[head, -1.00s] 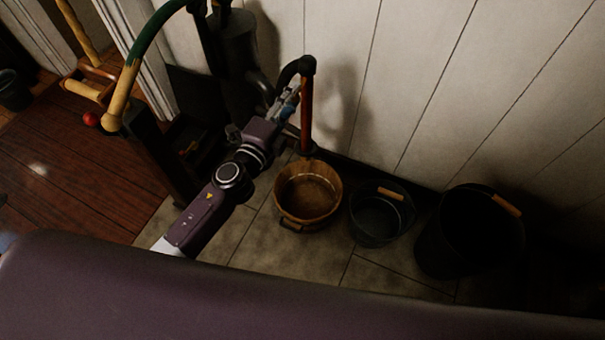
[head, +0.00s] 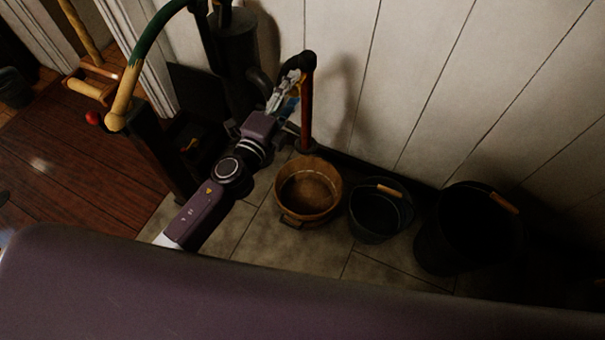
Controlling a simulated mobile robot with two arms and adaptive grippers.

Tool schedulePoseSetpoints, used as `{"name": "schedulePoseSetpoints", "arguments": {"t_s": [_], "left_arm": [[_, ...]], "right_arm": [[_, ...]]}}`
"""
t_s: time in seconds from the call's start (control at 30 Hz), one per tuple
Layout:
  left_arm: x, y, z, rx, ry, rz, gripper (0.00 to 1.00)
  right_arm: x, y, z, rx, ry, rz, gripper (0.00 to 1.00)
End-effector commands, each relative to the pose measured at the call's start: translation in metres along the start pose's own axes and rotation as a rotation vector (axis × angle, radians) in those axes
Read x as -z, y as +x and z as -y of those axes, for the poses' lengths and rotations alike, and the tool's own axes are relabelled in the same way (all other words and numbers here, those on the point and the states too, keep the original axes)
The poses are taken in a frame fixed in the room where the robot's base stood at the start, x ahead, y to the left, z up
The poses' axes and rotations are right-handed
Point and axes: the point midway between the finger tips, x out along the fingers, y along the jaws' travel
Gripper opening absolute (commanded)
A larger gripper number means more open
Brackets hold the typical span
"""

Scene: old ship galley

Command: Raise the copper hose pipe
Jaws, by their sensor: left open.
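The copper hose pipe (head: 307,108) hangs down from a dark curved spout (head: 297,62) of the black pump (head: 240,58). Its lower end is just above the back of a wooden tub (head: 308,192). My left gripper (head: 288,88) is open, just left of the pipe's upper part and below the spout. The view does not show clearly whether its fingers touch the pipe. My right gripper is not in view.
A dark bucket (head: 378,223) and a larger black bucket (head: 443,238) stand right of the tub. The white plank wall (head: 420,80) is close behind the pipe. The pump's green and yellow handle (head: 143,60) arches at left.

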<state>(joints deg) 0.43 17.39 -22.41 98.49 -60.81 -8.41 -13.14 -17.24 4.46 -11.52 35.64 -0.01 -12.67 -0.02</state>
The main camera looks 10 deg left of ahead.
Motion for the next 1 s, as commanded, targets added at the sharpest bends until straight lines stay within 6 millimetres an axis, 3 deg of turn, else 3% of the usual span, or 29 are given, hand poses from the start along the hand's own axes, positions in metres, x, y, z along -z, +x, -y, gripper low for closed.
{"name": "schedulePoseSetpoints", "arguments": {"t_s": [0.7, 0.9, 1.0], "left_arm": [[0.0, -0.085, -0.005, -0.004, -0.001, -0.001, 0.51], [0.001, -0.105, -0.005, -0.003, -0.001, -0.001, 0.51], [0.0, -0.109, -0.004, -0.002, 0.0, -0.001, 0.51]], "right_arm": [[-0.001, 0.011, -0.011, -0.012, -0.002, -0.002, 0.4], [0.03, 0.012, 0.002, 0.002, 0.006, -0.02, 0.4], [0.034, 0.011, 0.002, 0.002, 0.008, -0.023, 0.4]]}}
